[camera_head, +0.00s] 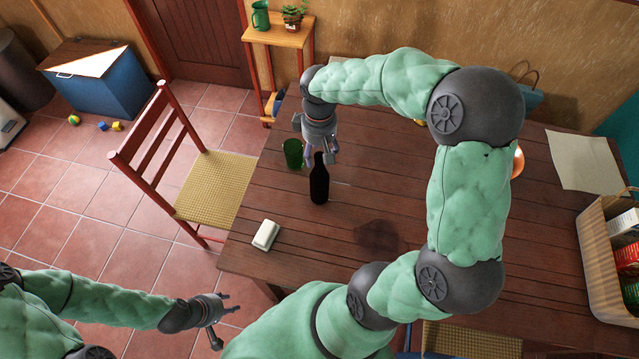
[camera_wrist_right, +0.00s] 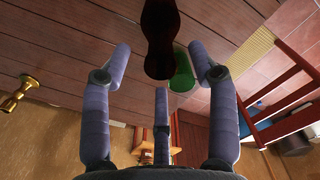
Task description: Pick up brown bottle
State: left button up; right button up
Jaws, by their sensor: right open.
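The brown bottle (camera_head: 319,182) stands upright on the wooden table and looks very dark. My right gripper (camera_head: 325,157) is just behind and above it in the head view, with its fingers spread near the neck. In the right wrist view the bottle (camera_wrist_right: 159,40) comes down from the top between the open fingers, and the gripper (camera_wrist_right: 160,75) holds nothing. I cannot tell whether any finger touches the bottle. My left gripper (camera_head: 222,322) is low at the left, away from the table top, with its fingers apart and empty.
A green glass (camera_head: 293,154) stands close to the left of the bottle. A crate of boxes (camera_head: 597,262) stands at the right. A chair (camera_head: 215,183) stands left of the table. The table (camera_head: 285,205) is clear in front of the bottle.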

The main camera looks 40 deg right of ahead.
aim_at(320, 164)
jog(key=f, duration=0.1)
jog(key=f+b, duration=0.1)
jog(key=f, duration=0.2)
jog(key=shift+s+a+f, duration=0.1)
jog(key=shift+s+f, duration=0.05)
jog(key=shift+s, duration=0.1)
jog(key=shift+f+b, duration=0.3)
jog(key=shift+f, duration=0.1)
jog(key=shift+r, duration=0.1)
grip_shut()
